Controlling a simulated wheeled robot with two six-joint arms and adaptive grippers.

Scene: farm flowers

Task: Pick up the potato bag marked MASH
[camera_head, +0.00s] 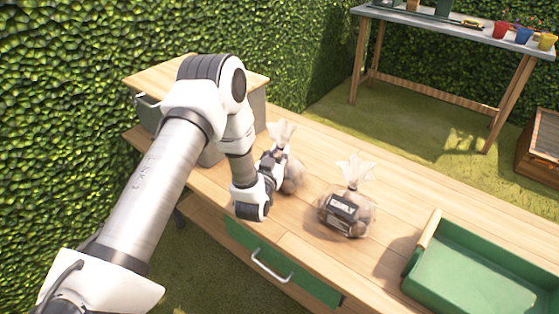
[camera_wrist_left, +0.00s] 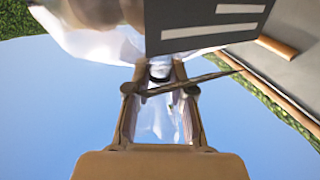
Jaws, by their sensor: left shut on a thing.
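Two clear potato bags with gathered tops are on the wooden workbench. The left bag (camera_head: 292,180) is partly hidden behind my left gripper (camera_head: 278,157), which is shut on its gathered neck. In the left wrist view the fingers (camera_wrist_left: 160,88) pinch the clear plastic, and a dark label (camera_wrist_left: 205,22) with pale bars shows at the top. I cannot read its marking. The right bag (camera_head: 365,216) stands upright and apart, with a dark label facing the front; its lettering is too small to read surely. My right gripper is not in view.
A green tray (camera_head: 412,268) with a wooden handle sits at the right of the workbench (camera_head: 315,258). A raised wooden-topped box (camera_head: 148,80) is at the left end. A further table (camera_head: 430,20) holds small coloured pots. A hedge stands behind.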

